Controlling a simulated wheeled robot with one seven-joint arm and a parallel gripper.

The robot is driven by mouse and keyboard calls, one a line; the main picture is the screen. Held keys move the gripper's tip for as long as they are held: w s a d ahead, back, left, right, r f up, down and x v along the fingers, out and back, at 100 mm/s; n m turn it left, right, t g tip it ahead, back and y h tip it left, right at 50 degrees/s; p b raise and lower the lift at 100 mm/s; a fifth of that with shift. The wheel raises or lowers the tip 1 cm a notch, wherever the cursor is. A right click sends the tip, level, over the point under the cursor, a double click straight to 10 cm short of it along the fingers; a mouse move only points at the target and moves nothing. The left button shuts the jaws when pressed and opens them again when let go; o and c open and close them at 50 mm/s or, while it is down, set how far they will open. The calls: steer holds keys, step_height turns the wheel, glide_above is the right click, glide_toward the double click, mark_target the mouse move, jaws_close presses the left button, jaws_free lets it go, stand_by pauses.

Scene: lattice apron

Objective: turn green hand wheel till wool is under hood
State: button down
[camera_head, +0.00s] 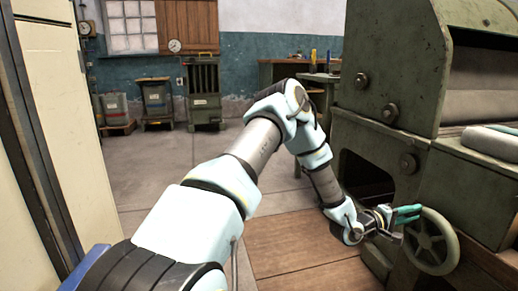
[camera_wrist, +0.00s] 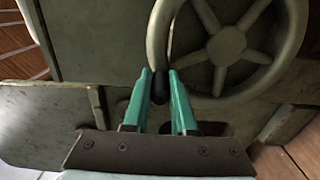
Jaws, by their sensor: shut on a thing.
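The green hand wheel (camera_head: 433,242) is on the front of the big green machine, low at the right in the head view. Its spoked rim also shows at the top of the wrist view (camera_wrist: 228,45). My gripper (camera_head: 407,214) is at the wheel's left upper rim. In the wrist view its teal fingers (camera_wrist: 160,84) are shut on a dark handle (camera_wrist: 161,86) at the rim. A pale, flat piece, apparently the wool (camera_head: 493,143), lies on the machine's bed at the right edge, partly out of frame. The hood (camera_head: 478,25) rises above and behind it.
The machine's side (camera_head: 385,70) carries several round bolts and has a dark opening low down. A wooden board (camera_head: 290,240) lies on the floor beside it. Open floor (camera_head: 165,165) stretches left. Bins (camera_head: 157,103) and a bench (camera_head: 280,72) stand at the back.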

mark_target(439, 222)
steer(key=shift+s+d+r+p, duration=0.2)
steer(key=shift+s+r, duration=0.05)
steer(key=shift+s, duration=0.3)
steer(key=shift+s+d+r+p, duration=0.15)
steer(key=shift+s+r, duration=0.1)
steer(key=shift+s, duration=0.45)
steer(key=s, duration=0.1)
steer(key=s+d, duration=0.1)
steer(key=s, duration=0.1)
steer(key=shift+s+f, duration=0.1)
steer(key=shift+s, duration=0.1)
steer(key=shift+s+f, duration=0.1)
